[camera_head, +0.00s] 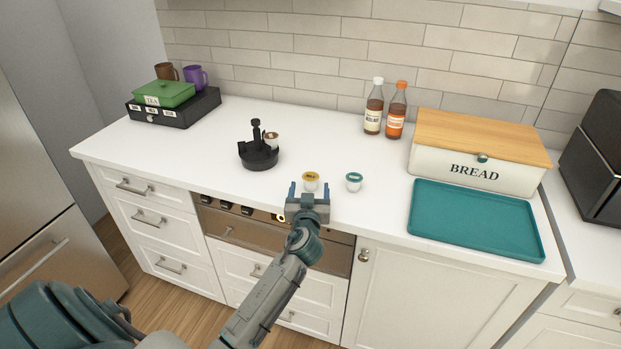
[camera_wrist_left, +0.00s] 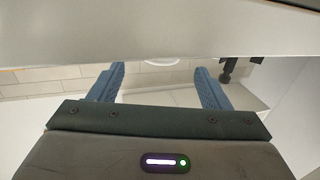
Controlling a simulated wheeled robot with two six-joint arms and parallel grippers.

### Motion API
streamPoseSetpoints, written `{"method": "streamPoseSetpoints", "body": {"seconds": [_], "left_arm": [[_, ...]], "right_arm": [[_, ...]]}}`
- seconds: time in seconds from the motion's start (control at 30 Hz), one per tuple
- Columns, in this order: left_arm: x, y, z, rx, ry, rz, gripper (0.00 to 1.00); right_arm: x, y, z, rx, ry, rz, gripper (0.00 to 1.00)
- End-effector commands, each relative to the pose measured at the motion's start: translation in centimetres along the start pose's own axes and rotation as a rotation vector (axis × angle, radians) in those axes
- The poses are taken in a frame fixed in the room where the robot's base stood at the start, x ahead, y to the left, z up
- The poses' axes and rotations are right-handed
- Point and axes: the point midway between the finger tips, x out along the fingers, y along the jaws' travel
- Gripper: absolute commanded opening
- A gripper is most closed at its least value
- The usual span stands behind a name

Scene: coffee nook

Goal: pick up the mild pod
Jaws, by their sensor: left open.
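Two small white pods stand on the counter near its front edge: one with a gold lid (camera_head: 311,181) and one with a teal lid (camera_head: 354,182) to its right. I cannot read the lid lettering, so I cannot tell which is the mild pod. My left gripper (camera_head: 310,191) is open and empty at the counter's front edge, its two blue fingers pointing toward the gold-lidded pod. Its fingers also show apart in the left wrist view (camera_wrist_left: 161,88), with a pale rounded thing (camera_wrist_left: 160,61) partly visible beyond them. My right gripper is not in view.
A black pod carousel (camera_head: 258,157) holding a brown-lidded pod (camera_head: 271,140) stands to the left. A teal tray (camera_head: 475,222) and bread box (camera_head: 470,168) are on the right. Two bottles (camera_head: 374,108) (camera_head: 397,112) stand at the back. The counter between is clear.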

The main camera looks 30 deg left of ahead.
Motion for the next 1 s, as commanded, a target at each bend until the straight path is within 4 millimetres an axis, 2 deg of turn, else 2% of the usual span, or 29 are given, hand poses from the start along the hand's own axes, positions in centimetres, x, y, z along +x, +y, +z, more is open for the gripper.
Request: {"method": "streamPoseSetpoints", "body": {"seconds": [0.23,0.4,0.5,0.83,0.87,1.0], "left_arm": [[2.0,0.0,-0.4,0.001,0.0,0.0,0.71],[4.3,-0.1,-0.5,0.002,-0.001,0.0,0.71],[5.4,-0.1,-0.2,0.0,-0.001,-0.001,0.71],[6.1,-0.1,0.0,0.0,-0.001,0.001,0.71],[6.1,-0.1,0.0,0.0,-0.001,0.001,0.67],[6.1,-0.1,0.0,0.0,-0.001,0.0,0.39]], "right_arm": [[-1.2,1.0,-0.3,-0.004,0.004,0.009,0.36],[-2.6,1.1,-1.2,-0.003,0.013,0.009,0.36],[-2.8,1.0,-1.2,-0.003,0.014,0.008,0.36],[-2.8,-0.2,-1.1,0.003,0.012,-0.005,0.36],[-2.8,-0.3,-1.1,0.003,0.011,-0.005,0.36],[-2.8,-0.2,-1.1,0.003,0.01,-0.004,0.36]]}}
